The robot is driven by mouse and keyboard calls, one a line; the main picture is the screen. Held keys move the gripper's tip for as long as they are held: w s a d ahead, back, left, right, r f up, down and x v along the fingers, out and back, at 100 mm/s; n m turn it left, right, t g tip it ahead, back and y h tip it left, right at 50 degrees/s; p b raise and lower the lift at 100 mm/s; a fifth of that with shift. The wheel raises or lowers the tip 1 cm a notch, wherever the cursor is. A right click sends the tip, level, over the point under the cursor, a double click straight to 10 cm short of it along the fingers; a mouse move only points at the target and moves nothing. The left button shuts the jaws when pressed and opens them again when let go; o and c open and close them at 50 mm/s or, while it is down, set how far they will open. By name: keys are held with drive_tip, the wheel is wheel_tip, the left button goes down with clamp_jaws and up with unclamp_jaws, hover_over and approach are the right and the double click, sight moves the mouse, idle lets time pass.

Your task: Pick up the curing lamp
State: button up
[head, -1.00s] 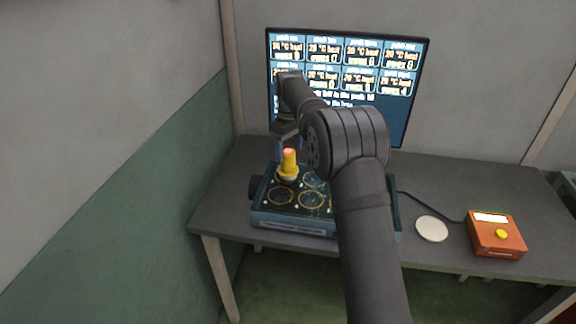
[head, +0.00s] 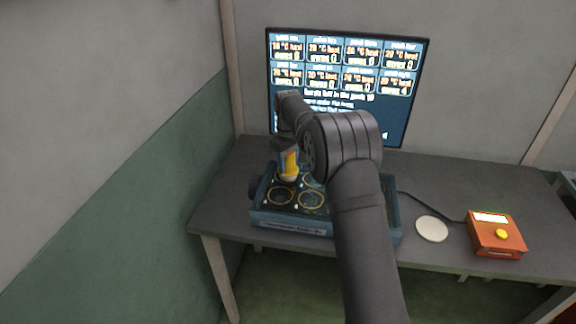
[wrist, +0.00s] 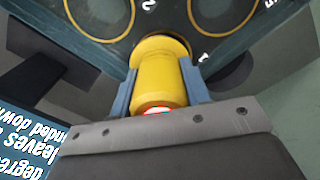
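The curing lamp (head: 289,173) is a yellow, upright cylinder with a wider collar at its foot. It stands on the back left ring of the dark blue ringed unit (head: 290,222) on the table. In the wrist view the lamp (wrist: 158,78) shows its red-lit top close to my palm. My gripper (wrist: 160,92) has one blue finger along each side of the lamp, with no clear gap on either side, and looks shut on it. In the head view my gripper (head: 288,155) partly covers the lamp's upper part. The lamp's foot is still at the unit's surface.
A lit monitor (head: 392,112) stands behind the unit. To the right are a pale round disc (head: 432,229) and an orange box (head: 496,235) with a yellow button and a cable. The grey table (head: 225,205) is bare at the left. My arm hides the unit's right side.

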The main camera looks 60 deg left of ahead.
drive_tip(key=shift+c, duration=1.1)
drive_tip(key=shift+r, duration=0.15)
